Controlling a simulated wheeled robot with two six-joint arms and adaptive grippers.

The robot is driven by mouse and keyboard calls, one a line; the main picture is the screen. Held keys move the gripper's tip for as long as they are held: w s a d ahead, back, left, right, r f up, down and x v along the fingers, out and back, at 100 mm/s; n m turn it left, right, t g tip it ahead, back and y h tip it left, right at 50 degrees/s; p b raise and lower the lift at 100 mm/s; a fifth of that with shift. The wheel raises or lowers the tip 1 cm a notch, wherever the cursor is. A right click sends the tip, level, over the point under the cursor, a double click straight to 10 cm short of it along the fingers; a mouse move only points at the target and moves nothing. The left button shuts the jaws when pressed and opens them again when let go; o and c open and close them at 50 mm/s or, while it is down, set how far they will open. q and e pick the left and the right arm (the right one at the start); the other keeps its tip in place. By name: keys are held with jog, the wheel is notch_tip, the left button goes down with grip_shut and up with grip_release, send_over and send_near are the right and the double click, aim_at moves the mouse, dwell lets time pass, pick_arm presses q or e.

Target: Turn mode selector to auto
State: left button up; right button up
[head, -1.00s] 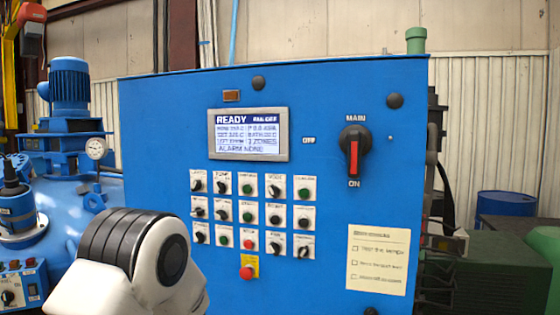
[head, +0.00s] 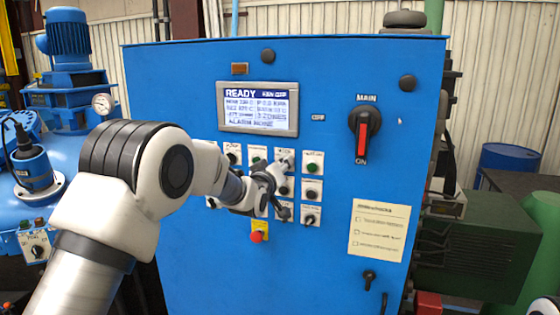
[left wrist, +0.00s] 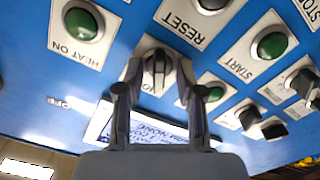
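The mode selector is a dark knob (left wrist: 157,70) on a white plate, its label partly hidden in the left wrist view. In the head view its plate (head: 286,155) is in the top row of the blue panel, mostly covered by my left gripper (head: 277,175). In the left wrist view, the fingers of my left gripper (left wrist: 158,75) stand on both sides of the knob, with small gaps that suggest they are open. The knob's ridge runs roughly along the fingers' direction. I cannot tell whether either fingertip touches it. My right gripper is not in view.
The green HEAT ON button (left wrist: 83,20), RESET plate (left wrist: 200,20) and green START button (left wrist: 272,45) are close around the selector. A red button (head: 256,237) is below the rows. The display (head: 258,108) reads READY. The red-handled MAIN switch (head: 362,135) is farther right.

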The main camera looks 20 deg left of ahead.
pick_arm(q)
jog(key=shift+s, duration=0.1)
jog(key=shift+d, duration=0.1)
jog(key=shift+c, duration=1)
jog(key=shift+s, duration=0.1)
grip_shut()
jog(key=shift+d+r+m+b, duration=0.1)
jog(key=shift+m+b, duration=2.75)
jog(key=shift+m, duration=0.15)
jog(key=shift+r+m+b, duration=0.1)
jog(key=shift+m+b, duration=2.75)
jog(key=shift+m, duration=0.15)
